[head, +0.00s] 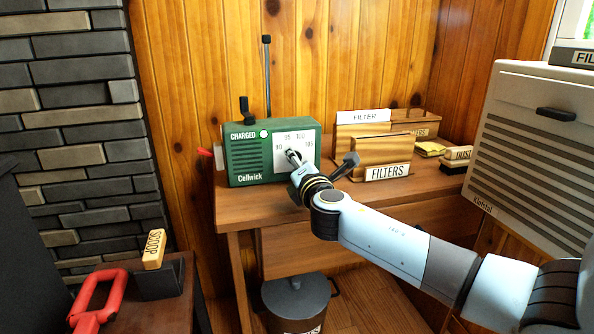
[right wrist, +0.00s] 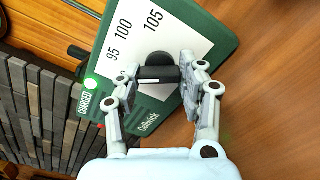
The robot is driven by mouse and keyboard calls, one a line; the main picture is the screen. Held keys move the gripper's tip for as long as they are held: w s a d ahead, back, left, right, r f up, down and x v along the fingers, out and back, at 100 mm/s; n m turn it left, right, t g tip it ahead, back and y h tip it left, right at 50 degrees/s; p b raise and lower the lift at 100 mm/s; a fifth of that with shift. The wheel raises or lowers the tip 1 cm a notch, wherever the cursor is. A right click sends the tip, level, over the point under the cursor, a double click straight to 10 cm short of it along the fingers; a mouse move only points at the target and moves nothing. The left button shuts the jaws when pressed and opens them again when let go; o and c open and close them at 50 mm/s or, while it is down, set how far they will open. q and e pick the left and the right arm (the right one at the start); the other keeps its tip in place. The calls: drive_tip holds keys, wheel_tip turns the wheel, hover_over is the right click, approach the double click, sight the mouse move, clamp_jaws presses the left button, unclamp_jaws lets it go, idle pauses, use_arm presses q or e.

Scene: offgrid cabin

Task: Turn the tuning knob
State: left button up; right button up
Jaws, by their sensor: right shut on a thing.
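A green Cellwick radio (head: 250,160) stands on the wooden desk, with a lit CHARGED light, an antenna and a white dial marked with numbers. It also shows tilted in the right wrist view (right wrist: 205,35). The black tuning knob (right wrist: 158,68) sits on the dial; in the head view it is mostly hidden by my gripper. My right gripper (right wrist: 160,78) is at the dial, with its fingers shut on either side of the knob. It also shows in the head view (head: 294,160). My left gripper is not in view.
A FILTERS box (head: 381,158), a FILTER box (head: 362,117) and brushes stand on the desk (head: 245,205) right of the radio. A lidded bin (head: 296,298) stands below. A SCOOP block (head: 153,250) and red handle (head: 98,298) are lower left.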

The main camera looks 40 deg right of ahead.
drive_tip(key=shift+f+m+b, duration=0.15)
drive_tip(key=shift+m+b, duration=0.3)
drive_tip(key=shift+m, duration=0.45)
drive_tip(key=o, duration=1.2)
drive_tip(key=shift+c, duration=0.2)
drive_tip(key=v, duration=1.2)
